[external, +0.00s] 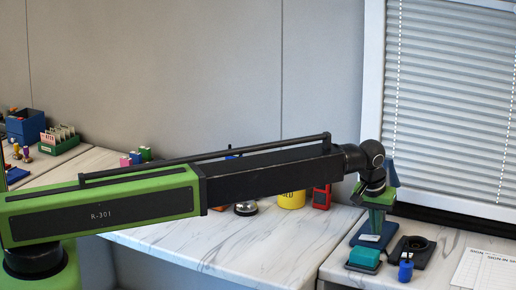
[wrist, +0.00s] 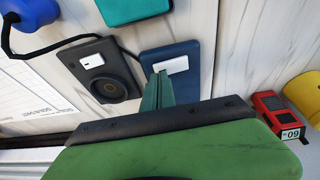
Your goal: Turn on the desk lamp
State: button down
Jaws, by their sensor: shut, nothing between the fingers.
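A dark blue base plate (external: 362,239) with a white rocker switch stands on the right counter. It also shows in the wrist view (wrist: 200,88), with the white switch (wrist: 175,65) on its top. A blue part (external: 391,173) rises behind my wrist and looks like the lamp's head, mostly hidden; no light shows from it. My green gripper (external: 376,232) points down over the blue base. In the wrist view its shut fingertips (wrist: 161,74) are at the near edge of the switch; I cannot tell whether they touch it.
A dark grey device (external: 412,248) with a round recess and its own white switch sits right of the base. A teal block (external: 364,258) and a blue corded piece (external: 406,269) lie in front. A yellow container (external: 292,200) and red device (external: 321,197) stand left. Papers (external: 487,268) lie right.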

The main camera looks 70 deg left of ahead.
jog(key=shift+f, duration=0.55)
jog(key=shift+w+d+f+b, duration=0.15)
jog(key=shift+f+b, duration=0.25)
jog(key=shift+b, duration=0.1)
jog(key=shift+r, duration=0.1)
jog(key=shift+s+a+r+p, duration=0.3)
jog(key=shift+s+a+p, duration=0.1)
jog(key=shift+s+a, duration=0.1)
